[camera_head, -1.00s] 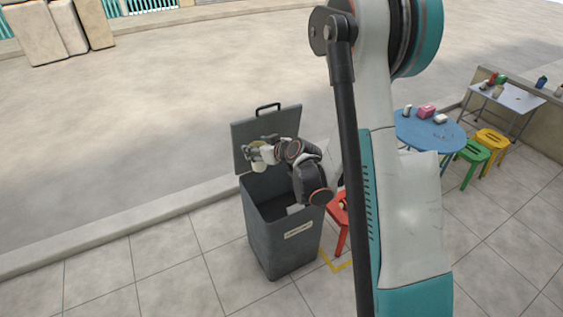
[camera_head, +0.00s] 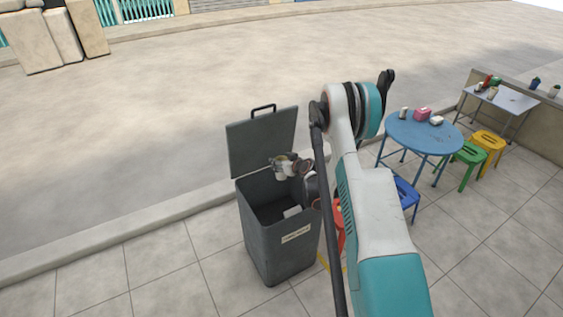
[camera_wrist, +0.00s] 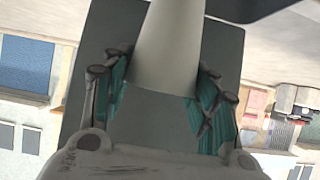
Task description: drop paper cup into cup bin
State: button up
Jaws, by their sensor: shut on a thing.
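The cup bin (camera_head: 283,255) is a dark grey box with a pale label on its front. Its lid (camera_head: 258,143) stands open at the back, with a black handle on top. My gripper (camera_head: 280,166) is above the rear of the bin's opening, in front of the lid. In the wrist view, my gripper (camera_wrist: 163,80) is shut on a pale paper cup (camera_wrist: 168,45), with a teal-padded finger on each side. The lid's grey panel (camera_wrist: 222,50) shows behind the cup. The cup is small and hard to make out in the head view.
A whitish item (camera_head: 292,211) shows inside the bin. A red stool (camera_head: 338,225) stands to the bin's right, partly behind my arm. A blue table (camera_head: 420,132) and blue, green and yellow stools stand further right. The pavement left of the bin is clear.

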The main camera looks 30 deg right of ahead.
jog(key=shift+f+b, duration=0.9)
jog(key=shift+f, duration=1.7)
jog(key=o, duration=0.8)
jog(key=shift+o, duration=0.2)
jog(key=shift+r, duration=0.1)
notch_tip(320, 180, up, 10)
